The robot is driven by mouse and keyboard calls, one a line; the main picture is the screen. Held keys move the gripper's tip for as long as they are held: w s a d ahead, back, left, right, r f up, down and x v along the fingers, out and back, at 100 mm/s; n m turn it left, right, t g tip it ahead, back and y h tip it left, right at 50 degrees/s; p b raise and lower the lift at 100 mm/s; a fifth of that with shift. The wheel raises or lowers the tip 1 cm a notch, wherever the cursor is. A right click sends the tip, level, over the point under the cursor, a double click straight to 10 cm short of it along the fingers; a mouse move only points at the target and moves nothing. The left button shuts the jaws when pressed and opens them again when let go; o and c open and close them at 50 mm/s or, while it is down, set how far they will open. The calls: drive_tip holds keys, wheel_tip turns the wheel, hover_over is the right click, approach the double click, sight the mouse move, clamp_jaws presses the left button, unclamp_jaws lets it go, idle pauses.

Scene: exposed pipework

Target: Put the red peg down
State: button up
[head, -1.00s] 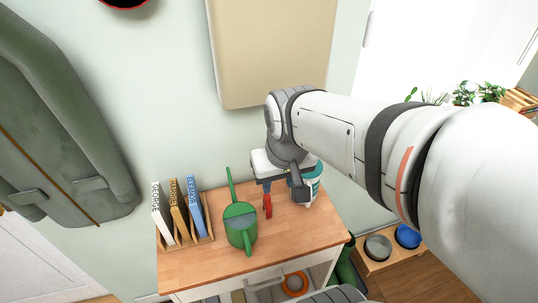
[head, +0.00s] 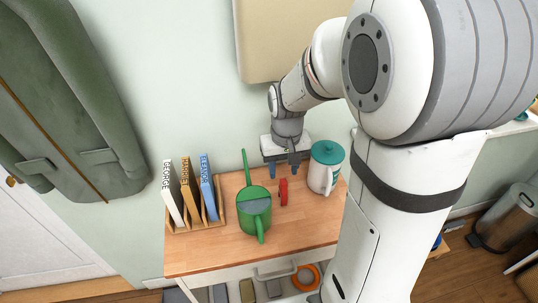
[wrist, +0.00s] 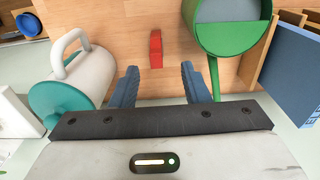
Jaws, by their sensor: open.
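The green watering can (head: 255,212) is left of the peg, and the white jug with teal lid (head: 325,165) is right. A wooden rack with several books (head: 192,200) stands at the left. The front of the cabinet top (head: 215,255) is clear.

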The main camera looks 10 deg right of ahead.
sight(284, 181)
drive_tip(key=shift+w+d+f, duration=0.1)
drive_tip(key=shift+w+f, duration=0.25)
drive_tip(key=shift+f, duration=0.25)
drive_tip(key=shift+w+f, duration=0.3)
drive_tip(key=shift+f, duration=0.3)
drive_tip(key=shift+d+f+p, duration=0.15)
drive_tip(key=shift+f+p, duration=0.05)
drive_tip(key=shift+f, duration=1.75)
drive_tip(key=shift+d+f+p, duration=0.1)
drive_tip(key=shift+f+p, duration=0.1)
drive_tip(key=shift+f, duration=1.75)
drive_tip(key=shift+c, duration=0.4)
clamp_jaws()
